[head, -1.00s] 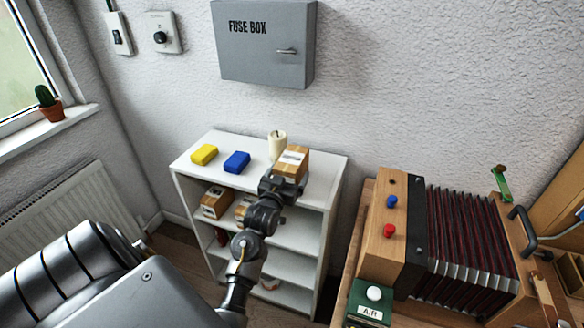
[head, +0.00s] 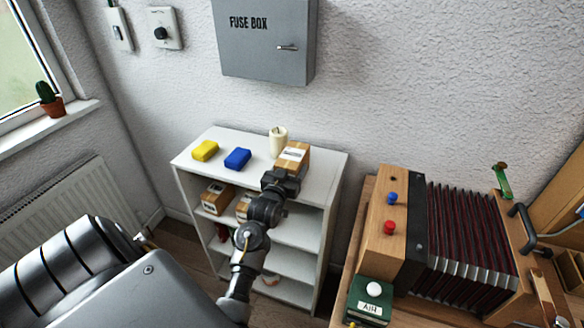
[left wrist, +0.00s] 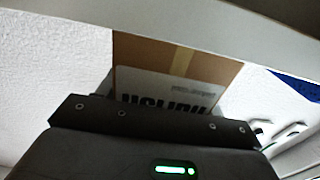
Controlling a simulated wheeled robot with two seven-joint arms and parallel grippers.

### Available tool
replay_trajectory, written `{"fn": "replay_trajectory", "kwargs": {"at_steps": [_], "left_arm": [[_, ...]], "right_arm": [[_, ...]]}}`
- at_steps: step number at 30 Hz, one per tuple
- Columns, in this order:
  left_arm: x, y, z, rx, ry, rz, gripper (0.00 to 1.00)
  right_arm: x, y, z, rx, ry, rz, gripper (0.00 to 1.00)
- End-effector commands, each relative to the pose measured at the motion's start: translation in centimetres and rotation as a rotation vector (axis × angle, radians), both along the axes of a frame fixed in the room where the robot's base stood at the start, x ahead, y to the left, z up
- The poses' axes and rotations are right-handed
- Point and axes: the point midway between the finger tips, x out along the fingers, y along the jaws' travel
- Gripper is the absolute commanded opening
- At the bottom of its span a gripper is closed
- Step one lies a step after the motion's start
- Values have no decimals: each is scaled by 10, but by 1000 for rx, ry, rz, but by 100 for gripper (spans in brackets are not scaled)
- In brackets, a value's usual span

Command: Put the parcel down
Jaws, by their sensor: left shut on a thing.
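The parcel (head: 294,157) is a small brown cardboard box with a white label and tape. It is at the right part of the white shelf unit's top (head: 320,170), close beside a cream candle (head: 278,141). My left gripper (head: 284,176) is shut on its near side. In the left wrist view the parcel (left wrist: 180,60) sits beyond the gripper body (left wrist: 150,125), with its printed label partly covered. I cannot tell whether its underside touches the shelf top. My right gripper is not in view.
More boxes (head: 217,197) stand on the shelf below. A wooden bellows device (head: 440,230) stands on the right. The fuse box (head: 265,40) hangs above.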

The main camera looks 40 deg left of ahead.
Motion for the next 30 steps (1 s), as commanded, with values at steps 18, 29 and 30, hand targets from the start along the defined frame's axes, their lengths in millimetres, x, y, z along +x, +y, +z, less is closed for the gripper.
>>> {"fn": "replay_trajectory", "kwargs": {"at_steps": [18,29,30], "left_arm": [[-37,30,88,14,-6,2,33],[-95,75,123,9,2,0,33],[-98,78,125,7,1,0,33]], "right_arm": [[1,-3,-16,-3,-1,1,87],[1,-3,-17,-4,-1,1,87],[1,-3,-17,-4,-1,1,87]]}}
